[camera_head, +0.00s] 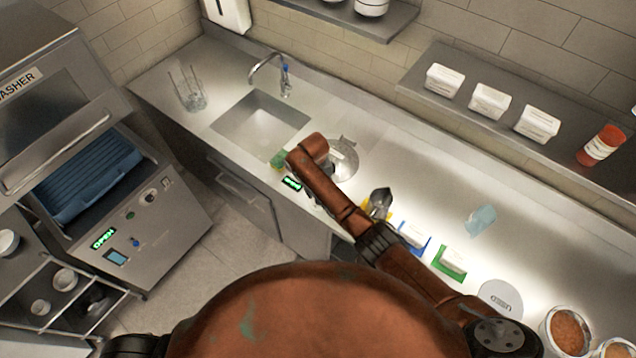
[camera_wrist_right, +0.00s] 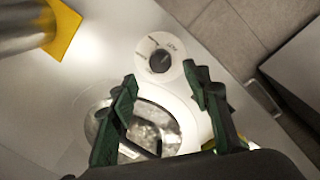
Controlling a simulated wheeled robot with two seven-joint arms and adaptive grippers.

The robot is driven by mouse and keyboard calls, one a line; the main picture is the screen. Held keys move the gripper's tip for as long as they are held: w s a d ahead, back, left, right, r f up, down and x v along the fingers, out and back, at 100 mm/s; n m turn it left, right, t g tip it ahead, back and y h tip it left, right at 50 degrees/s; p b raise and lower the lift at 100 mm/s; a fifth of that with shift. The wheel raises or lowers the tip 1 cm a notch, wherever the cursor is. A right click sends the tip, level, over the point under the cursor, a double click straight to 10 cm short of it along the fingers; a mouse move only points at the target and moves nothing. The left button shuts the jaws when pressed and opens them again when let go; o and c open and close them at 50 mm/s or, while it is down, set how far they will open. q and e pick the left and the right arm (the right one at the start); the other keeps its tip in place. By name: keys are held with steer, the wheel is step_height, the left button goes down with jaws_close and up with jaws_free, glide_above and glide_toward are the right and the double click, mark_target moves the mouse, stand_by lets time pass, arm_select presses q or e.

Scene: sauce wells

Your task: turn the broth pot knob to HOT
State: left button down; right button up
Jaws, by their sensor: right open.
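The round white dial plate with its dark knob (camera_wrist_right: 160,62) shows in the right wrist view, just past the fingertips. Small words ring the knob; they and its pointer are too small to read surely. My right gripper (camera_wrist_right: 160,80) is open and empty, its green-padded fingers spread on either side below the knob, apart from it. The pot (camera_wrist_right: 172,125) with its shiny round top lies behind the fingers, partly covered. In the head view the pot (camera_head: 345,160) sits in the counter right of my arm's bend. My arm hides the knob there. My left gripper is out of view.
A yellow mat (camera_wrist_right: 66,30) with a steel vessel lies near the dial. Blue and green mats (camera_head: 450,264) continue along the counter. The floor drops away beyond the edge.

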step_height(320, 180, up, 5)
steer(key=shift+a+r, duration=0.15)
stand_by(0.6)
